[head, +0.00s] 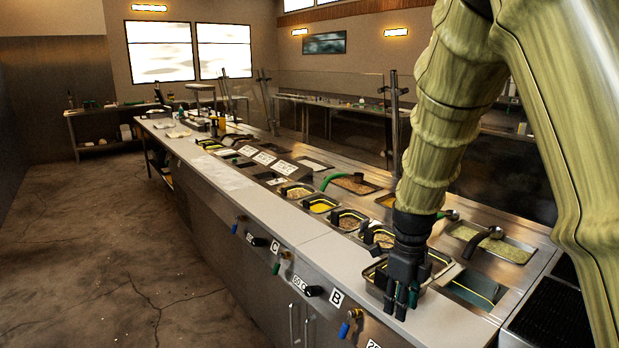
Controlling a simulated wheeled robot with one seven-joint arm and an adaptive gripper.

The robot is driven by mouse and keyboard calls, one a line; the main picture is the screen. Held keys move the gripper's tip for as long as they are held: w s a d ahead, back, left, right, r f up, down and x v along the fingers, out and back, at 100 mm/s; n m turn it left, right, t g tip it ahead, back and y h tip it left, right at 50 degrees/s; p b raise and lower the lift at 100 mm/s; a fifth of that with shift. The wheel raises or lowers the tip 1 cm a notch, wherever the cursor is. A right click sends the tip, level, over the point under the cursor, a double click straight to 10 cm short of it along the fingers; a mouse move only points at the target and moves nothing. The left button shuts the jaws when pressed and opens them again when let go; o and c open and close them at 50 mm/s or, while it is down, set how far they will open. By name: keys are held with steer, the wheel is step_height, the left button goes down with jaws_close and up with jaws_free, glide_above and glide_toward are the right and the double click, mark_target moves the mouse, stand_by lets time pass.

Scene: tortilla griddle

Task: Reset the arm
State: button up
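My gripper (397,300) is at the end of my arm in the head view, pointing down. It is over the front edge of the steel counter (317,250), in front of a food pan (432,270). Its dark fingers hang side by side with small gaps between them. I see nothing held in them. Whether the fingers touch the counter, I cannot tell.
Several food pans, such as one with yellow food (320,206), line the counter. A ladle (484,240) rests in a pan at right. A dark grill (548,312) is at lower right. Knobs (347,325) stick out of the counter front. The floor (110,240) at left is clear.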

steer(key=s+d+f+n, duration=0.1)
steer(key=s+f+n, duration=0.35)
steer(key=f, duration=0.45)
steer(key=s+d+f+n, duration=0.1)
steer(key=s+f+n, duration=0.35)
steer(key=f, duration=0.55)
steer(key=s+d+f+n, duration=0.2)
steer(key=s+f+n, duration=0.25)
steer(key=f, duration=0.45)
steer(key=s+f+n, duration=0.6)
steer(key=s, duration=0.5)
steer(key=s+a+f+n, duration=0.1)
steer(key=s+f+n, duration=0.5)
steer(key=s, duration=0.5)
steer(key=shift+s+a+f+n, duration=0.25)
steer(key=shift+a+f+n, duration=0.05)
steer(key=shift+n, duration=0.25)
steer(key=shift+o, duration=0.4)
